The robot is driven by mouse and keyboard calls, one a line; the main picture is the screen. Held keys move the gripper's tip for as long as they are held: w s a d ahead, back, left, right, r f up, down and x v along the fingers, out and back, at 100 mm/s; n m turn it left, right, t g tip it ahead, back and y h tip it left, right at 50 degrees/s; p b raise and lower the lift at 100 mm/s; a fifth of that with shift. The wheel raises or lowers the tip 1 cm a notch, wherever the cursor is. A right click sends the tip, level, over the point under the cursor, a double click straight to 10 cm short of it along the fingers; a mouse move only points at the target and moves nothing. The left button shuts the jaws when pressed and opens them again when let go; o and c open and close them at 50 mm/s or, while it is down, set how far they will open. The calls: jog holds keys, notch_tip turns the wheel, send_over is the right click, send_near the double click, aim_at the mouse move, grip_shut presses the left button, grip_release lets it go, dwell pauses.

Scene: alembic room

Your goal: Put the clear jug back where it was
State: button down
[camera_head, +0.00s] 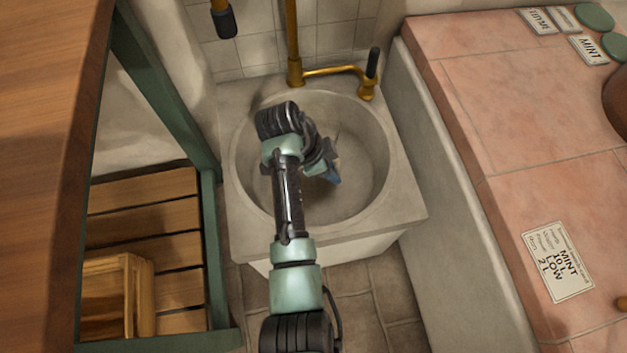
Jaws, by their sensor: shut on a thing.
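My arm reaches forward over a round stone sink (375,190). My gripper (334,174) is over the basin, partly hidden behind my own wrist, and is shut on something. The clear jug does not stand out. Only faint, pale edges show beside the fingers, and I cannot make out its outline or whether it touches the basin. No other jug shows on the visible surfaces.
A brass tap (335,71) with a dark handle stands behind the basin. A pink tiled counter (490,120) on the right bears a mint recipe card (557,262), small labels and green discs (594,17). A green-framed slatted wooden rack (150,208) and a wooden top (45,150) are left.

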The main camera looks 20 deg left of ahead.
notch_tip(320, 180, down, 10)
jog(key=b, duration=0.5)
jog(key=shift+w, duration=0.1)
jog(key=shift+f, duration=0.15)
jog(key=c, duration=0.8)
grip_release()
jog(key=shift+c, duration=0.2)
jog(key=p+v, duration=0.6)
jog(key=v, duration=0.6)
jog(key=shift+d, duration=0.1)
